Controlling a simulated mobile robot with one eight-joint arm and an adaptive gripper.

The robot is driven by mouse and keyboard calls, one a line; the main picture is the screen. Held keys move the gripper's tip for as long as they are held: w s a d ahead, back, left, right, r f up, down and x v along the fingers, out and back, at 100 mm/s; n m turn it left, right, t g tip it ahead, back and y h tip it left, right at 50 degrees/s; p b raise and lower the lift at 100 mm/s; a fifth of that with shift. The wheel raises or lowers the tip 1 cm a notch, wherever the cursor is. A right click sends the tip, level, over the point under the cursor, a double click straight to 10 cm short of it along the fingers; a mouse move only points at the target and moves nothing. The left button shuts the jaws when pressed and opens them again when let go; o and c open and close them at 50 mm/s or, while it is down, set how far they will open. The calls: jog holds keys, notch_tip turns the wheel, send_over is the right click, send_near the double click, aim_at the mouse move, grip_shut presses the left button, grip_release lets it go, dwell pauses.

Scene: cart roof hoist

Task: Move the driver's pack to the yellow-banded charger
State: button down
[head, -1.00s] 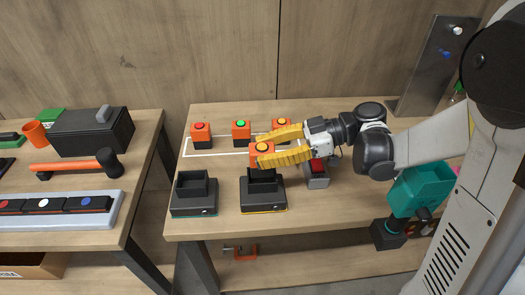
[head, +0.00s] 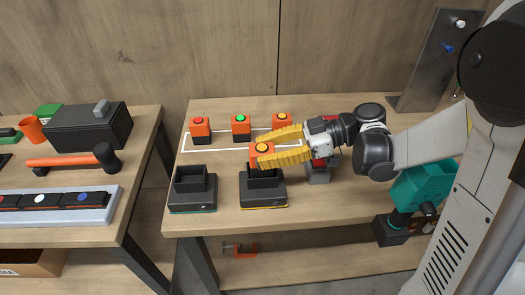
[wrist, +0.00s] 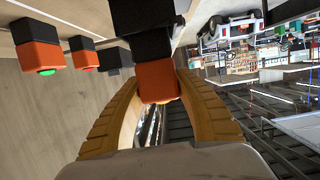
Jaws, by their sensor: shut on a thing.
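My gripper (head: 268,146) has yellow fingers and is shut on an orange pack (head: 262,149) with an amber top button. In the wrist view the pack (wrist: 157,82) sits between the fingertips, its black lower part pointing away from the gripper. The pack is upright at the socket of the yellow-banded charger (head: 264,200), a dark box with a yellow strip along its front base. I cannot tell how deep the pack sits, since the fingers and socket wall hide its lower part. The teal driver (head: 420,187) stands at the right, partly hidden by my arm.
A second dark charger (head: 193,200) with an empty socket stands left. Orange packs with red (head: 200,129), green (head: 241,126) and yellow (head: 282,121) buttons stand behind. A metal plate (head: 430,62) stands back right.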

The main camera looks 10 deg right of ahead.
jog(key=shift+f+b, duration=1)
jog(key=shift+f, duration=0.2)
jog(key=c, duration=0.9)
grip_release()
notch_tip(320, 180, up, 10)
jog(key=shift+r, duration=0.1)
